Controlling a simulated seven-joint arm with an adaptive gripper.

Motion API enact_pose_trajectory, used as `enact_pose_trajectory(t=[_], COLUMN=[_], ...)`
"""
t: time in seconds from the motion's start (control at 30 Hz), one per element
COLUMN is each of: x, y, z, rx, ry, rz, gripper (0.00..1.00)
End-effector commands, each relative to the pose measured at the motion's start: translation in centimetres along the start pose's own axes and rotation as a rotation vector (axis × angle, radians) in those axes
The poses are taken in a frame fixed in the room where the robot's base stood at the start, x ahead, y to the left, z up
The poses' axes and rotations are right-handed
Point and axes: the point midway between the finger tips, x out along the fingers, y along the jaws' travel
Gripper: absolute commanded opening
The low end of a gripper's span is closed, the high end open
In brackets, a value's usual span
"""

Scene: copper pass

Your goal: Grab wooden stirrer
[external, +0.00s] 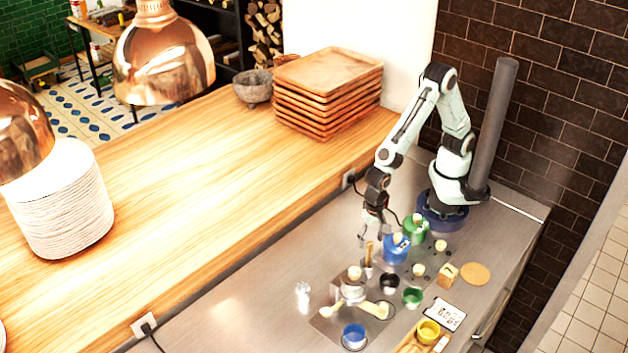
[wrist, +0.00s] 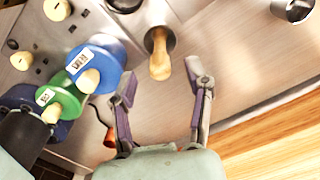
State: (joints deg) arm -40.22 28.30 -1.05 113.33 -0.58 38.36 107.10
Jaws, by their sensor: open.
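The wooden stirrer (wrist: 160,62) shows its rounded pale end in the wrist view, sticking out of a dark-mouthed metal holder (wrist: 149,42). In the external view the stirrer (external: 369,252) is a small upright golden-brown piece on the steel counter, left of the blue jar. Its lower part is hidden in the holder. My gripper (wrist: 154,80) is open and empty, its two fingers spread either side of the line to the stirrer and apart from it. In the external view my gripper (external: 372,234) hangs just above the stirrer.
A blue labelled jar (wrist: 107,62) and a green jar (wrist: 68,99) stand close to the left finger. Several small cups and wooden knobs cover the steel counter beyond. The wooden ledge (external: 240,190) rises along the left, with stacked trays (external: 325,95) on it.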

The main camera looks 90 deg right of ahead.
Motion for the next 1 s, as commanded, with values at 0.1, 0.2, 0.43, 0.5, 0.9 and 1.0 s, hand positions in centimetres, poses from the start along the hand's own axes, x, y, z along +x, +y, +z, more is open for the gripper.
enact_pose_trajectory(t=[0.1,0.2,0.43,0.5,0.9,1.0], x=[2.1,3.4,4.5,4.5,4.5,4.5], y=[0.1,0.1,0.0,0.0,0.0,0.0], z=[0.0,-0.1,-0.1,-0.1,-0.1,-0.1], rx=[0.000,0.000,0.001,0.001,0.001,0.001], ry=[0.001,0.001,-0.001,-0.001,-0.001,-0.001], rz=[0.005,0.004,0.000,0.000,0.001,0.001], gripper=[0.51,0.51,0.51,0.51,0.00,0.00])
